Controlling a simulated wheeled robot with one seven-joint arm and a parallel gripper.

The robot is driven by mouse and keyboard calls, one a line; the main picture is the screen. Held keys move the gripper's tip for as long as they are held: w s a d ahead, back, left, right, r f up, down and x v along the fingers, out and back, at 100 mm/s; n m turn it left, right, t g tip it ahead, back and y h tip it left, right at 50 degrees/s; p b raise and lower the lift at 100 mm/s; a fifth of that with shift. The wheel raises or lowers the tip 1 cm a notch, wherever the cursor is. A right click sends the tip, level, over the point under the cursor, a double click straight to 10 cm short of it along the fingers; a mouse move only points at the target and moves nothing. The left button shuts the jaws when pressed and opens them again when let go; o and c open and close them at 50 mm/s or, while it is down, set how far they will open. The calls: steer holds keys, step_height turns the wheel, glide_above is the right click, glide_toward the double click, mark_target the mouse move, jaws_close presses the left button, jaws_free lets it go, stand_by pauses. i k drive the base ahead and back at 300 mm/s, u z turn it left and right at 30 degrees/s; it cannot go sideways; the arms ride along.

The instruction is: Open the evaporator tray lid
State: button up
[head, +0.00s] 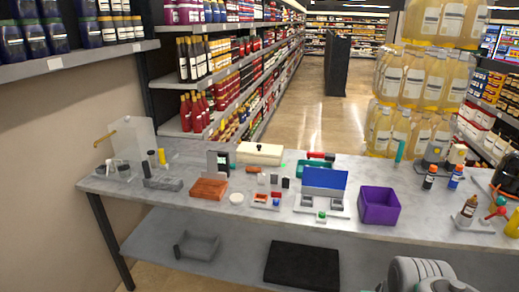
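No part of the bench is clearly marked as the evaporator tray, so I cannot tell for sure which object it is. A cream box (260,153) with a small dark knob on top stands at the back middle of the bench and looks closed. A white unit (321,205) with an upright blue panel (325,180) stands near the front middle. My gripper is not in view; only grey rounded parts of my arm show at the bottom right, in front of the bench.
The grey bench (145,201) holds a brown-red block (209,189), a purple bin (379,206), a teal tray (314,169) and small bottles (430,177). A black mat (302,267) lies on the lower shelf. Large yellow bottles (400,85) are stacked behind the bench.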

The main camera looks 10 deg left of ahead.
mark_target(245, 148)
steer(key=u, duration=0.25)
steer(key=i, duration=0.75)
steer(key=u, duration=0.95)
steer(key=i, duration=0.95)
steer(key=u, duration=0.55)
